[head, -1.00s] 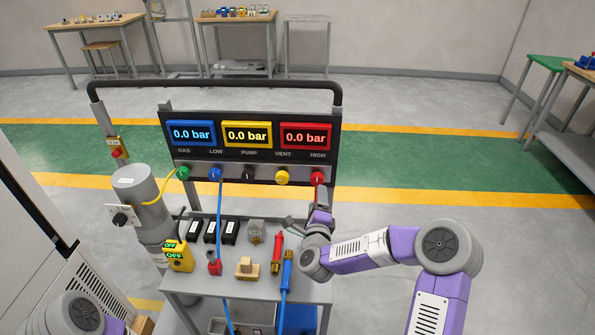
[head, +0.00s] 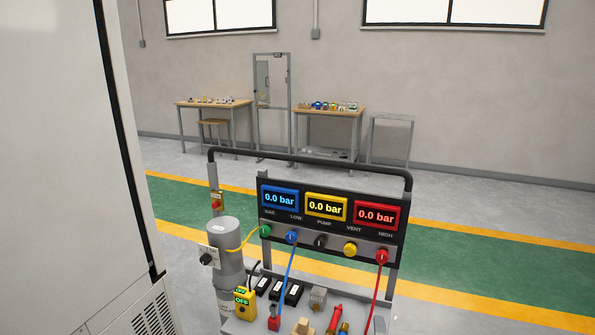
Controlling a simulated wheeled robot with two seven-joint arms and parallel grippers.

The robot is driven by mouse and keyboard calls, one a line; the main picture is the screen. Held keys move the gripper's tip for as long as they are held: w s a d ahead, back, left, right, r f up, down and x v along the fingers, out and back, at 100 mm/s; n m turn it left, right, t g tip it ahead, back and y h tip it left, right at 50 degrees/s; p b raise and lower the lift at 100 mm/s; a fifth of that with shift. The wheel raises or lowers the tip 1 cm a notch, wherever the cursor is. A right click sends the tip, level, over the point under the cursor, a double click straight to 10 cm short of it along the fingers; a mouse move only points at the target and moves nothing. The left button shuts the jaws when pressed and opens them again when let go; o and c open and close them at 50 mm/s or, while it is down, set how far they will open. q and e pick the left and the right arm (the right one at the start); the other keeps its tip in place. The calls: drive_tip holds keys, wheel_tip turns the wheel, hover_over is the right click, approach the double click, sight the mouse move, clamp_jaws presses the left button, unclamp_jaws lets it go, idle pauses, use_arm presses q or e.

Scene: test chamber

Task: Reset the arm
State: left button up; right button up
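Neither of my arms nor grippers can be made out in the head view now. The cart's gauge panel (head: 333,240) stands in the lower middle, with blue, yellow and red displays all reading 0.0 bar. A red hose (head: 377,290) hangs from the red HIGH port (head: 382,257) at the panel's right. A blue hose (head: 287,270) runs down from the blue LOW port (head: 291,237). A yellow hose (head: 245,240) runs from the green GAS port (head: 265,231) toward a grey cylinder (head: 225,260). The cart's front is cut off by the lower edge.
A tall white cabinet (head: 60,170) fills the left side. A yellow box reading OFF (head: 244,304), a red-handled part (head: 335,316) and black blocks (head: 279,290) sit on the cart. Benches (head: 330,112) stand at the far wall. Open floor lies right of the cart.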

drive_tip(key=s+a+f+n+g+y+p, duration=0.1)
drive_tip(key=s+a+f+n+g+y, duration=0.2)
drive_tip(key=s+a+f+n, duration=0.4)
drive_tip(key=s+a+f+n+g+y, duration=0.2)
drive_tip(key=s+f+n+g+y, duration=0.15)
drive_tip(key=f, duration=0.55)
drive_tip(key=s+a+f+n+g, duration=0.1)
drive_tip(key=s+f+n+g, duration=0.3)
drive_tip(key=s, duration=0.6)
drive_tip(key=s+a+f+n+g+p, duration=0.1)
drive_tip(key=s+f+n+g, duration=0.3)
drive_tip(key=s, duration=0.7)
drive_tip(key=shift+a+g+y, duration=0.2)
drive_tip(key=shift+g+y, duration=0.15)
drive_tip(key=shift+g, duration=0.1)
